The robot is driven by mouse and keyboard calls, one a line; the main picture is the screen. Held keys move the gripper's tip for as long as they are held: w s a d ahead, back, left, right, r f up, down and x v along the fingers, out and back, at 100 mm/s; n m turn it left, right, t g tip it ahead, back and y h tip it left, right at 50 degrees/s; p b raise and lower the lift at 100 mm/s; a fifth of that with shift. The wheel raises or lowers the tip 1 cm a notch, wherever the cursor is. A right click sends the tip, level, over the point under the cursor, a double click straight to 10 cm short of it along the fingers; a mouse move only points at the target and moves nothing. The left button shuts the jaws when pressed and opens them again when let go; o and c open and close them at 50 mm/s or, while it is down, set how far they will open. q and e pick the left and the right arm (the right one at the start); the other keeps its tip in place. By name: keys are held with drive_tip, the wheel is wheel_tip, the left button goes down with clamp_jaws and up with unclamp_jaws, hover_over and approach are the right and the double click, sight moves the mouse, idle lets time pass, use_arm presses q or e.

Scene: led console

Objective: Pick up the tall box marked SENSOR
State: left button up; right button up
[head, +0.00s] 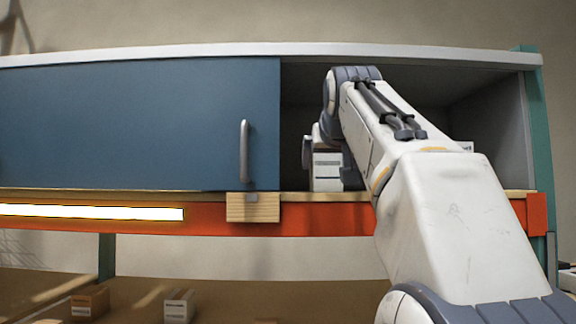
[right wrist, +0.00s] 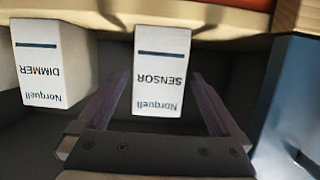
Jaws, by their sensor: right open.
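The tall white box marked SENSOR (right wrist: 160,75) shows upside down in the right wrist view, with a dark stripe and the name Norquell. My right gripper (right wrist: 161,88) is open, with one finger on each side of this box; I cannot tell whether either finger touches it. In the head view my right arm reaches into the open cabinet bay, and its gripper is mostly hidden by the arm. A white box (head: 327,172) shows there below the wrist, its label too small to read. My left gripper is not in view.
A white box marked DIMMER (right wrist: 42,62) stands beside the SENSOR box. A blue sliding door (head: 140,125) with a grey handle (head: 244,152) covers the cabinet's left part. The bay's right side wall (head: 500,120) bounds the opening. Small boxes (head: 90,303) lie on a lower surface.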

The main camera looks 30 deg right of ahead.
drive_tip(key=shift+w+d+f, duration=0.2)
drive_tip(key=shift+w+d, duration=0.05)
drive_tip(key=shift+w, duration=0.35)
drive_tip(key=shift+w+d+p, duration=0.35)
drive_tip(key=shift+p, duration=0.1)
drive_tip(key=p+x, duration=0.1)
drive_tip(key=x, duration=0.2)
drive_tip(key=shift+w+d+f+p, duration=0.2)
drive_tip(key=shift+w+p, duration=0.05)
drive_tip(key=shift+p, duration=0.15)
drive_tip(key=shift+w+d+f, duration=0.1)
drive_tip(key=shift+w+f, duration=0.1)
drive_tip(key=shift+w, duration=0.05)
drive_tip(key=c, duration=1.5)
drive_tip(key=shift+r, duration=0.15)
drive_tip(key=shift+c, duration=0.2)
